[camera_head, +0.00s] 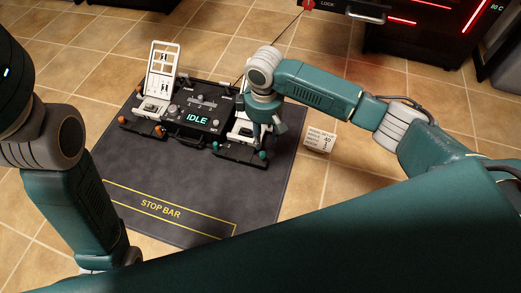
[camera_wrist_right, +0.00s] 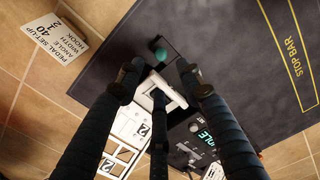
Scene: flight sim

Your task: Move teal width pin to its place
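The pedal unit (camera_head: 197,103) lies on the dark mat. Its display reads IDLE. Two teal pins show at the front of its right pedal base in the head view, one at the left (camera_head: 231,152) and one at the right (camera_head: 262,155). One teal knob (camera_wrist_right: 161,55) shows beyond the fingers in the wrist view; I cannot tell which pin it is. My right gripper (camera_wrist_right: 163,76) is open, its fingers apart over the right pedal with nothing visible gripped. In the head view my right gripper (camera_head: 266,128) hides part of that pedal. My left gripper is out of sight.
A white pedal set-up card (camera_head: 320,139) stands right of the mat. The left pedal plate (camera_head: 162,70) stands upright, with orange pins (camera_head: 159,130) near its base. The mat's front, by the yellow STOP BAR outline (camera_head: 165,210), is clear. Dark cabinets stand at the back right.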

